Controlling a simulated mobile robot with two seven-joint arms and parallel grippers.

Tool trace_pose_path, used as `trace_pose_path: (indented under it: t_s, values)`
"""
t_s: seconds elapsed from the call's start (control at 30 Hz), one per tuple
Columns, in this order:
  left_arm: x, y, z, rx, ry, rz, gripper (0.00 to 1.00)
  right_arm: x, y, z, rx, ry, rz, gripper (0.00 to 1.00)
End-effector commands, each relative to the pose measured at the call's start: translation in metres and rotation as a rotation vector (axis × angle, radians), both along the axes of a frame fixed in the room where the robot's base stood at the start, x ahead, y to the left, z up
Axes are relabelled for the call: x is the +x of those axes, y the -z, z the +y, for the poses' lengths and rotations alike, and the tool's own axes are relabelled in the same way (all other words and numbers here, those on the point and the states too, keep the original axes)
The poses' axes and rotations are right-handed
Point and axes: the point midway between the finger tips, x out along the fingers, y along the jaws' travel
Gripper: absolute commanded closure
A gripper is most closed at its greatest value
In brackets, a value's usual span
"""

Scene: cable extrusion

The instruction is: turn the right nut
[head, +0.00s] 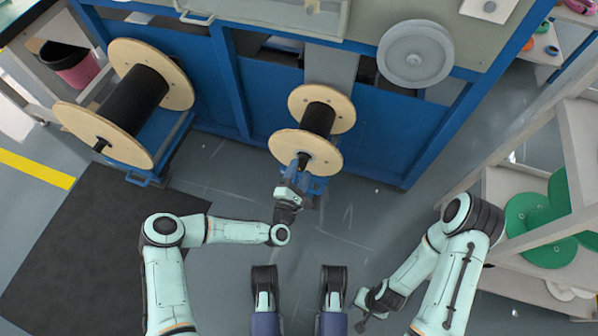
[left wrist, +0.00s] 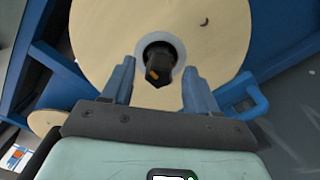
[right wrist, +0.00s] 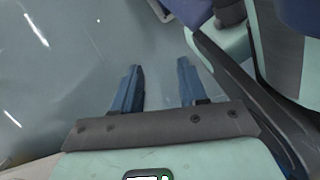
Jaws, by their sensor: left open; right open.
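The right spool (head: 318,120) has wooden flanges and a black core, and stands in front of the blue machine. The dark nut (left wrist: 158,65) sits at the centre of its front flange (left wrist: 210,40), with a small orange mark on it. My left gripper (head: 302,164) is at this flange. In the left wrist view its open fingers (left wrist: 158,85) stand on either side of the nut, apart from it. In the head view the gripper partly hides the nut. My right gripper (head: 362,312) is low at the right, open and empty, and its fingers (right wrist: 160,85) point over bare floor.
A larger left spool (head: 132,95) with a black core stands on a blue stand at the left. The blue machine frame (head: 400,140) runs behind. A shelf (head: 500,185) with green spools (head: 545,225) is at the right. A dark mat (head: 75,240) lies on the left floor.

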Motion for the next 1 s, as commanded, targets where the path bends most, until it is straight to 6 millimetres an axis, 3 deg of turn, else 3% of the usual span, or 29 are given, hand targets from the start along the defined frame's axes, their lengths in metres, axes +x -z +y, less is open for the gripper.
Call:
trace_pose_path:
  t_s: [0.17, 0.6, 0.8, 1.0]
  values:
    - [-0.019, 0.0, 0.007, -0.001, 0.0, 0.004, 0.41, 0.011, -0.006, 0.001, -0.002, -0.004, -0.036, 0.57]
    - [-0.107, 0.0, 0.035, -0.001, -0.003, 0.005, 0.41, 0.059, -0.034, 0.007, -0.012, -0.02, -0.196, 0.57]
    - [-0.125, 0.0, 0.041, 0.0, -0.002, 0.001, 0.41, 0.067, -0.039, 0.008, -0.015, -0.021, -0.224, 0.57]
    - [-0.127, 0.0, 0.042, 0.0, -0.002, 0.001, 0.41, 0.068, -0.04, 0.008, -0.015, -0.021, -0.227, 0.57]
